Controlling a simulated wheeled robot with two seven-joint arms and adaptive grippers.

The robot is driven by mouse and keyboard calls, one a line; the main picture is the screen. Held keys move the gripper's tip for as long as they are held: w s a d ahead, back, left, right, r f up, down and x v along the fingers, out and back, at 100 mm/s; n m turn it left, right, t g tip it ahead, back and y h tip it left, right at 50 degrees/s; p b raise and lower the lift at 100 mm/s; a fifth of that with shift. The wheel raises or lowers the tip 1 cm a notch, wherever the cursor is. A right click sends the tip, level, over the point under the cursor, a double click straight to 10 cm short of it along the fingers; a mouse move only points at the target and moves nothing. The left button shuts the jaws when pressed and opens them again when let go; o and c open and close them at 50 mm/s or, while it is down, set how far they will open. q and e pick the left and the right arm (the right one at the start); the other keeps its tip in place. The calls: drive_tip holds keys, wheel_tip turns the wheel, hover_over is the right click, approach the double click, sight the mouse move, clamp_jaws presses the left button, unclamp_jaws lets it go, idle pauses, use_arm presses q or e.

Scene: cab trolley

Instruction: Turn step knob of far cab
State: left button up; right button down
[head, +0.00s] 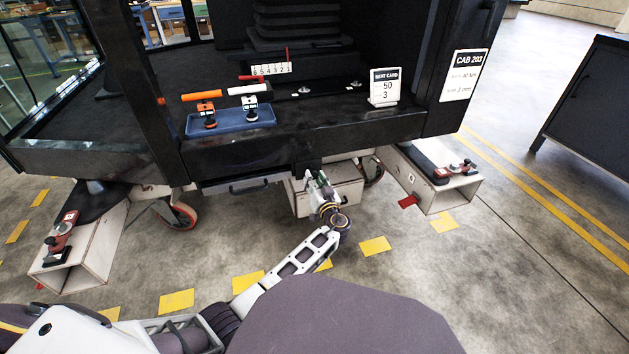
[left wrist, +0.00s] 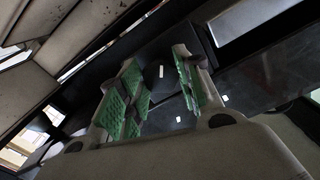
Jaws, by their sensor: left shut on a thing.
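The cab (head: 290,145) marked CAB 203 fills the middle of the head view. My left gripper (head: 316,178) is under its front edge, reaching up from below. It is shut on the dark step knob (head: 306,161), which is mostly hidden by the fingers and in shadow. In the left wrist view, the green-padded fingers of my left gripper (left wrist: 165,92) stand on either side of a dark part with a small white mark. My right gripper is not in view.
A blue tray (head: 229,122) with orange-handled and white-handled tools lies on the cab floor, near a seat card (head: 384,87). Wooden box supports (head: 447,196) and a caster wheel (head: 178,215) stand below. A dark cabinet (head: 596,105) is at right.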

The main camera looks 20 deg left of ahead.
use_arm(q)
drive_tip(key=shift+f+n, duration=0.15)
drive_tip(key=shift+n, duration=0.45)
drive_tip(key=o, duration=1)
drive_tip(key=shift+r, duration=5.05)
